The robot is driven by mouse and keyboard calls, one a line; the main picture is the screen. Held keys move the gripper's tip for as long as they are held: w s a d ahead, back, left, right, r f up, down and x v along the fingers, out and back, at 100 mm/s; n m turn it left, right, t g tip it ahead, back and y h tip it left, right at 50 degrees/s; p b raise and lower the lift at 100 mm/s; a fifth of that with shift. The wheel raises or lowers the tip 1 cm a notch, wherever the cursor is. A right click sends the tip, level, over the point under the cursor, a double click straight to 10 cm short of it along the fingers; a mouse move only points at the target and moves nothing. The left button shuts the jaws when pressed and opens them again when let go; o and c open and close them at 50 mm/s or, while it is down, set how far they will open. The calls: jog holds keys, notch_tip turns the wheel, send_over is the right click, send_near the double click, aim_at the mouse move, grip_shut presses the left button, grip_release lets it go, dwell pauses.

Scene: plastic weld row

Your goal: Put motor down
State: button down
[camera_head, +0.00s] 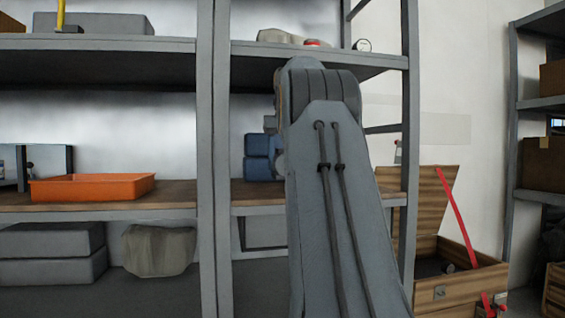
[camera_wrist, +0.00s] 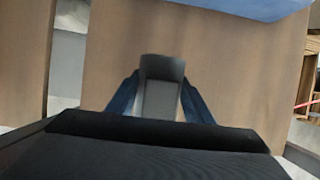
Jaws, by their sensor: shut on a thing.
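The motor (camera_wrist: 162,92) shows in the wrist view as a grey block between the two dark blue fingers of my gripper (camera_wrist: 160,80). My gripper is shut on it. A brown wooden shelf board (camera_wrist: 232,75) lies beyond the motor; I cannot tell whether the motor touches it. In the head view my arm stands in front of the right shelf bay and hides the gripper and the motor. The wooden shelf (camera_head: 252,194) shows to the left of my arm there.
A blue surface (camera_wrist: 245,7) crosses the top of the wrist view. An orange tray (camera_head: 95,187) sits in the left bay. A grey upright (camera_head: 213,150) parts the bays. An open wooden crate (camera_head: 455,288) stands at right.

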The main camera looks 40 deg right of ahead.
aim_at(281, 171)
jog(key=shift+w+d, duration=0.1)
jog(key=shift+w, duration=0.05)
jog(key=shift+f+p, duration=0.6)
jog(key=shift+p, duration=0.45)
jog(key=shift+f+p, duration=0.55)
jog(key=shift+f, duration=0.5)
jog(key=c, duration=0.9)
grip_release()
jog(key=shift+f, duration=0.2)
